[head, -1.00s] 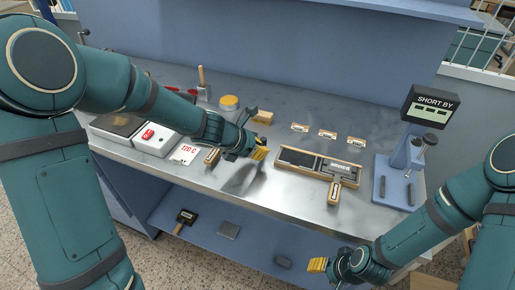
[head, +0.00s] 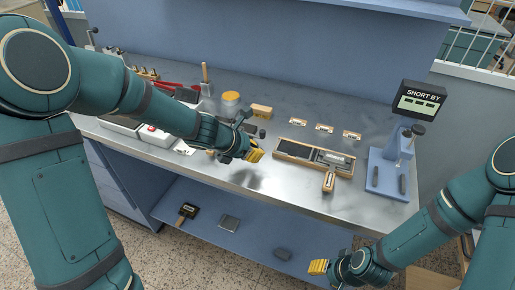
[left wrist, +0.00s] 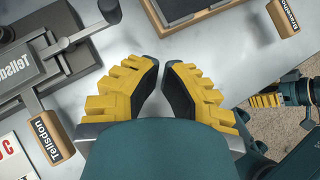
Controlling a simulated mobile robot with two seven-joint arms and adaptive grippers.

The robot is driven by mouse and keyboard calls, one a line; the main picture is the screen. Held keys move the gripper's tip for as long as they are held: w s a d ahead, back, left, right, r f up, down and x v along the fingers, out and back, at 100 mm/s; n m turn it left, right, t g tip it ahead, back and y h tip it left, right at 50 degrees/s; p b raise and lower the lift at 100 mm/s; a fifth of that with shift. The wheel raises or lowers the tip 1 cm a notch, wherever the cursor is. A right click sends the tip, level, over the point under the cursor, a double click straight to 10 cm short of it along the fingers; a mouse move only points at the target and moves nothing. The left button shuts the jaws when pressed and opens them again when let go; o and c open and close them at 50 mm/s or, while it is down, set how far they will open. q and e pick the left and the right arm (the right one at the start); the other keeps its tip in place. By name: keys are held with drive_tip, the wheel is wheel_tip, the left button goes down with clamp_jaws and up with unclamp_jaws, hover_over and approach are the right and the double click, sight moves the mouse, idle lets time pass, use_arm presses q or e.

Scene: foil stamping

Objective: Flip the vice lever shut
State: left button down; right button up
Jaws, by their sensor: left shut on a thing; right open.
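In the left wrist view a grey metal fixture with a "Tellsdon" plate (left wrist: 62,62), which looks like the vice, lies at the left. It has a bar with a dark knob (left wrist: 109,10) and a wooden handle (left wrist: 47,138). In the head view my left arm mostly hides it. My left gripper (head: 257,155) is above the bench front. In the left wrist view its fingers (left wrist: 164,68) lean close together, to the right of the fixture and apart from it. I cannot make out anything between them. My right gripper (head: 318,267) is open and low, in front of the bench.
A wooden-framed tray (head: 345,170) with a handle lies right of my left gripper. A blue stand (head: 385,178) with a "SHORT BY" display (head: 418,100) is at the bench's right end. A yellow-lidded jar (head: 231,98) stands behind. The bench front (head: 255,190) is clear.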

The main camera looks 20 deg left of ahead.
use_arm(q)
drive_tip(key=s+r+p, duration=0.2)
drive_tip(key=s+r, duration=0.3)
drive_tip(key=r, duration=0.1)
drive_tip(key=shift+s+r+p, duration=0.3)
drive_tip(key=shift+s+p, duration=0.05)
drive_tip(key=shift+d, duration=0.1)
